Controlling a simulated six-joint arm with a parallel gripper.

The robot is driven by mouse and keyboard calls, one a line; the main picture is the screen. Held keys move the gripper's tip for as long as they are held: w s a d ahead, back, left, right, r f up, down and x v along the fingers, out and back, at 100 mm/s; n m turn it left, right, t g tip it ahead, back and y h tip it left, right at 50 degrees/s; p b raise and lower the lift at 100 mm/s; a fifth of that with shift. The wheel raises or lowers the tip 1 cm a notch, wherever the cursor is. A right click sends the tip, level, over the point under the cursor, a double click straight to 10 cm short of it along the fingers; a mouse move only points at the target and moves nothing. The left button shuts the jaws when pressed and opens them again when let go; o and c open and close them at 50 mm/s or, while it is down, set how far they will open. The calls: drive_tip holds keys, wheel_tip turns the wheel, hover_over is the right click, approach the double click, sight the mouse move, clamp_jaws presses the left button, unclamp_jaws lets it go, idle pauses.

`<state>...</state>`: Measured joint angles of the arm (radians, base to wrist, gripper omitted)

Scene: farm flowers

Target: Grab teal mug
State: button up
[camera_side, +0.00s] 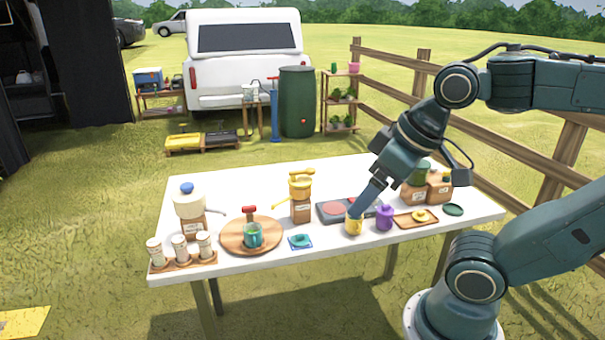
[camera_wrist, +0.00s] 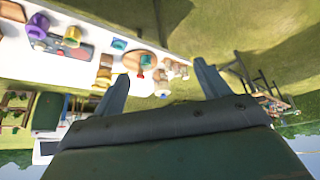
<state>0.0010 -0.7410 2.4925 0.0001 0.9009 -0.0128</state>
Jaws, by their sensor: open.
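The teal mug (camera_side: 253,237) stands on a round wooden board (camera_side: 232,243) at the front left of the white table. It also shows in the wrist view (camera_wrist: 146,61), upper middle. My gripper (camera_side: 359,208) is well to the right of the mug in the side view, its tip overlapping the top of a yellow mug (camera_side: 354,224). I cannot tell whether they touch. In the wrist view my gripper (camera_wrist: 162,84) has its two fingers wide apart with nothing between them.
A teal item on a blue coaster (camera_side: 300,241) and a grinder with a yellow top (camera_side: 300,200) stand between my gripper and the teal mug. A purple mug (camera_side: 384,217) is right of the yellow one. Several jars on a rack (camera_side: 181,263) stand at the left.

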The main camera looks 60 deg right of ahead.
drive_tip(key=w+d+r+n+g, duration=0.15)
drive_tip(key=w+n, duration=0.25)
drive_tip(key=w, duration=0.5)
drive_tip(key=n+g, duration=0.4)
drive_tip(key=n, duration=1.1)
hover_over(254, 239)
drive_tip(key=w+d, duration=0.3)
wheel_tip(254, 239, down, 18)
drive_tip(key=shift+w+d, duration=0.1)
drive_tip(key=shift+f, duration=4.2)
